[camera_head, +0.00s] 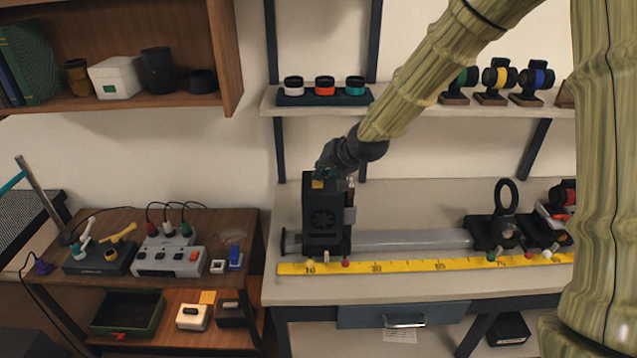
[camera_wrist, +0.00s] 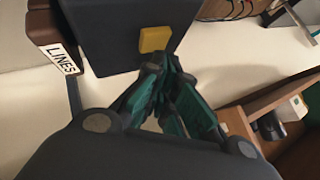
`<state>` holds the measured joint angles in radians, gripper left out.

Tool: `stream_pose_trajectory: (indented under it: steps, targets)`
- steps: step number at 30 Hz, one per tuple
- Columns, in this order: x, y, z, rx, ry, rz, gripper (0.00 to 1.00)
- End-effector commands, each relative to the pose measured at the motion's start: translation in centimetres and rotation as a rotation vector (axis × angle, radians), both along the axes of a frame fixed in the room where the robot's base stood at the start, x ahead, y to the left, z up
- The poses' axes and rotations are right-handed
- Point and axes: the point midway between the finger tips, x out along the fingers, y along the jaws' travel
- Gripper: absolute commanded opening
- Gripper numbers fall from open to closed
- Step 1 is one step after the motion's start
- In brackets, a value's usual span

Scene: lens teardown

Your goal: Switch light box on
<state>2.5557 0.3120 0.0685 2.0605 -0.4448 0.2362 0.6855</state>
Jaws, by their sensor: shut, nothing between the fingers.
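The light box is a black upright box (camera_head: 322,225) with a fan-like grille, standing at the left end of the rail on the bench. A small yellow switch (camera_head: 318,184) sits near its top. In the wrist view the dark box (camera_wrist: 115,30) fills the top, with the yellow switch (camera_wrist: 155,39) on its face. My gripper (camera_wrist: 157,68) is shut and empty, its teal fingertips just below the switch in that view; I cannot tell if they touch. In the head view my gripper (camera_head: 325,170) is at the box's top, partly hidden by the wrist.
A rail (camera_head: 410,240) and yellow ruler (camera_head: 410,266) run right from the box to lens holders (camera_head: 493,230). A shelf (camera_head: 415,112) with coloured rings hangs above. A wooden cart (camera_head: 120,215) with a switch panel (camera_head: 168,262) stands left. A "LINES" label (camera_wrist: 62,60) shows beside the box.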

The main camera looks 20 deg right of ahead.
Motion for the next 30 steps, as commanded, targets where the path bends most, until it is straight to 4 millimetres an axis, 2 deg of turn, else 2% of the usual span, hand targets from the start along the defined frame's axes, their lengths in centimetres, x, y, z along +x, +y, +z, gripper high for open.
stream_pose_trajectory:
  steps: [30]
  targets:
    - [-0.04,0.02,-0.99,0.0,0.001,0.001,0.0]
